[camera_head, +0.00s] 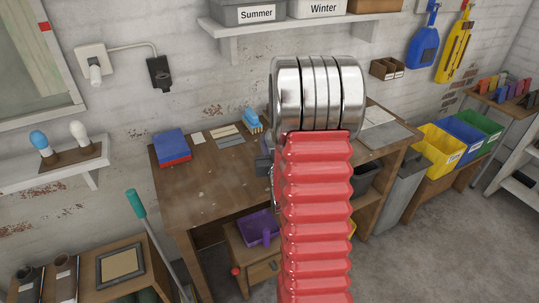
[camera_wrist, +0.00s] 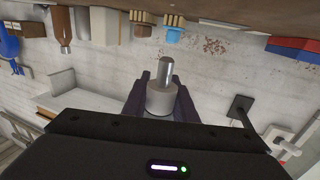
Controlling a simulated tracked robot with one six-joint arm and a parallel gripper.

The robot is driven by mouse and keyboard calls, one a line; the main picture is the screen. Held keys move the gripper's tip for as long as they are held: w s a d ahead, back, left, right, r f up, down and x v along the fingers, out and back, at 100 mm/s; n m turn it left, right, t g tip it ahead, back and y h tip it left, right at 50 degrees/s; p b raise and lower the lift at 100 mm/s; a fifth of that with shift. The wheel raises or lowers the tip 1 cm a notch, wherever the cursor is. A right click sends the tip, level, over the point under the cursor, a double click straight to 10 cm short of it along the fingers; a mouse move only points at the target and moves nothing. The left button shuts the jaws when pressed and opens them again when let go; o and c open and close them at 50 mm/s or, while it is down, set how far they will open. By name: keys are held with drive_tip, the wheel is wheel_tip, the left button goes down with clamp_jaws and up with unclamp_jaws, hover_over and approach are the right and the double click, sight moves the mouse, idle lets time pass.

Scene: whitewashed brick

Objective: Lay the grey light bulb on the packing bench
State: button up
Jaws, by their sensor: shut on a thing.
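The grey light bulb (camera_wrist: 160,101) shows in the wrist view, its shiny metal cap pointing away from my wrist. My gripper (camera_wrist: 164,86) is shut on it, with one dark finger on each side. The wooden packing bench (camera_head: 205,188) stands against the wall in the head view; its top also shows along the upper edge of the inverted wrist view (camera_wrist: 235,10). The bulb is apart from the bench top. In the head view my red arm hides the bulb and most of the gripper, and covers part of the bench.
A red and blue box (camera_head: 172,147), a blue brush (camera_head: 252,120) and flat cards (camera_head: 228,134) lie along the bench's back. The bench's front left is clear. A wall shelf (camera_head: 50,176) holds a blue and a white bulb. A green-topped handle (camera_head: 135,203) leans before the bench.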

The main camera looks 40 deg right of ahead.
drive_tip(key=shift+f, duration=0.8)
drive_tip(key=shift+f, duration=0.1)
drive_tip(key=shift+f, duration=2)
drive_tip(key=o, duration=1)
drive_tip(key=shift+f, duration=0.1)
drive_tip(key=shift+o, duration=0.2)
